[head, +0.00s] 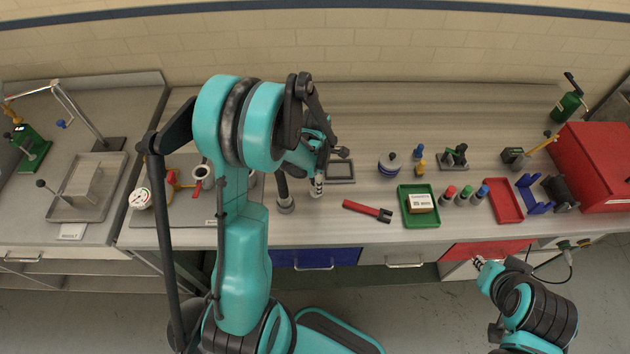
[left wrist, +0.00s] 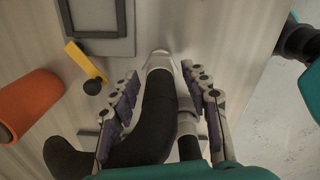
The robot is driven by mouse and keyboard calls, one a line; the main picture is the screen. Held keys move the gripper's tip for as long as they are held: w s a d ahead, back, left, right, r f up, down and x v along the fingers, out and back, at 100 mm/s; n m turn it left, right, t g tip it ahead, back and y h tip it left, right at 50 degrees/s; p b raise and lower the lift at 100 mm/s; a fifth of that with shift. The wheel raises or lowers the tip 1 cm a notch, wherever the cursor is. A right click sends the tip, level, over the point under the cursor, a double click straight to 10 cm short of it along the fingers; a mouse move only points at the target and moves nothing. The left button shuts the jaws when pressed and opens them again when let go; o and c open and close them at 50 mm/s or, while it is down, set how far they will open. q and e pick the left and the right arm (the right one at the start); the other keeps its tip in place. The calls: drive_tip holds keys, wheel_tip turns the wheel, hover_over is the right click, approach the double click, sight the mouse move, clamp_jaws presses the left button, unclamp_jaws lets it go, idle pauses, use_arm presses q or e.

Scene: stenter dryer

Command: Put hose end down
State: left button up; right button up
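A black hose shows in the left wrist view and runs between my left gripper's fingers to a silver hose end (left wrist: 159,62). In the head view the silver hose end (head: 317,186) is just below my left gripper (head: 319,172), low over the bench. My left gripper (left wrist: 163,82) has its fingers apart, one on each side of the hose, with a gap on the right side.
A grey-framed tray (head: 341,171) lies behind the hose end. A red-handled tool (head: 367,210) and a green tray (head: 418,222) with a white box lie to the right. A gauge (head: 140,198) and fittings stand to the left.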

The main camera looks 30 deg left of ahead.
use_arm(q)
drive_tip(key=shift+r+p, duration=0.3)
drive_tip(key=shift+r, duration=0.3)
wheel_tip(320, 180, up, 11)
drive_tip(key=shift+f+p, duration=0.2)
drive_tip(key=shift+p, duration=0.9)
drive_tip(key=shift+d+r, duration=0.1)
drive_tip(key=shift+r, duration=0.3)
drive_tip(key=s+d+r+m+t, duration=0.3)
drive_tip(key=s+d+r+m, duration=0.1)
drive_tip(key=m, duration=0.9)
drive_tip(key=s+d+r+m+t, duration=0.4)
drive_tip(key=s+d+r+m, duration=0.1)
drive_tip(key=m, duration=0.9)
drive_tip(key=s+d, duration=0.1)
drive_tip(key=s, duration=0.1)
drive_tip(key=shift+s+d+r, duration=0.2)
drive_tip(key=shift+s+d, duration=0.1)
drive_tip(key=shift+d, duration=0.05)
drive_tip(key=shift+f, duration=0.1)
